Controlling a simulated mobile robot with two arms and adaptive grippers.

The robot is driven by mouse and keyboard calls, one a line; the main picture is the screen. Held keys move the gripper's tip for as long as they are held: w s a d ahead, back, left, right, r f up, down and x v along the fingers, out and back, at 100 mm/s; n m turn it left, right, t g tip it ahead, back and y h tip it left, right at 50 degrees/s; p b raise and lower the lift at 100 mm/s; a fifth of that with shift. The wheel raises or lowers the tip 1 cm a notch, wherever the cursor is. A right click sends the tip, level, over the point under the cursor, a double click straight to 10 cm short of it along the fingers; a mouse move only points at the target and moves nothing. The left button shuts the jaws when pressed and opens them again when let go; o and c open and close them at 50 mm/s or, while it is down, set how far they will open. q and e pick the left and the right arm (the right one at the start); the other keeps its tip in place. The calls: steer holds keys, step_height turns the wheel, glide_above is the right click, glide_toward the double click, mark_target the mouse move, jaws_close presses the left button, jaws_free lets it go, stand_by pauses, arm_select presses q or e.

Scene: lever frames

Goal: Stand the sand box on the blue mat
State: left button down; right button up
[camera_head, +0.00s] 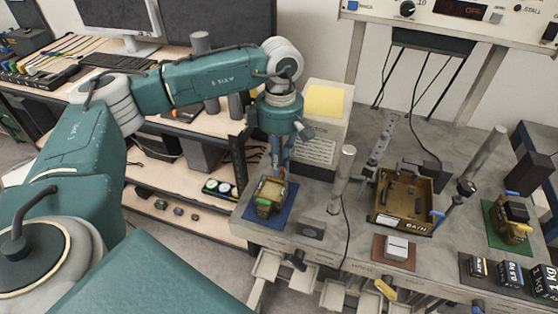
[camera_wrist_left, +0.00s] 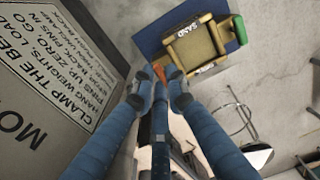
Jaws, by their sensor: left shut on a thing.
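The sand box (camera_head: 269,196) is a tan-yellow box with a green part on one side, over the blue mat (camera_head: 280,217). In the left wrist view the box (camera_wrist_left: 196,46) shows its SAND label, with the blue mat (camera_wrist_left: 150,42) around it. My left gripper (camera_head: 278,165) reaches down at the box's far side. Its blue fingers (camera_wrist_left: 161,88) are shut on a small orange part at the box's edge. The box looks upright, but I cannot tell whether its base fully rests on the mat. My right gripper is not in view.
A light box with a yellow top (camera_head: 325,100) stands behind the mat. A metal post (camera_head: 342,178) and a dark block (camera_head: 312,229) are to the right. Farther right are the BATH tray (camera_head: 404,224), a white block (camera_head: 397,247), another yellow box (camera_head: 512,222) and several weights (camera_head: 512,271).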

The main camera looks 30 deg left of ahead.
arm_select(q)
steer(key=shift+f, duration=0.2)
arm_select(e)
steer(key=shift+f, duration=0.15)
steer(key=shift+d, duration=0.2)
arm_select(q)
steer(key=c, duration=1.7)
jaws_free()
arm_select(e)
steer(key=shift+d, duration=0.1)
arm_select(q)
steer(key=shift+o, duration=0.2)
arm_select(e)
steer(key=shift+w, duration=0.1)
arm_select(q)
step_height(320, 180, up, 12)
steer(key=shift+w, duration=0.15)
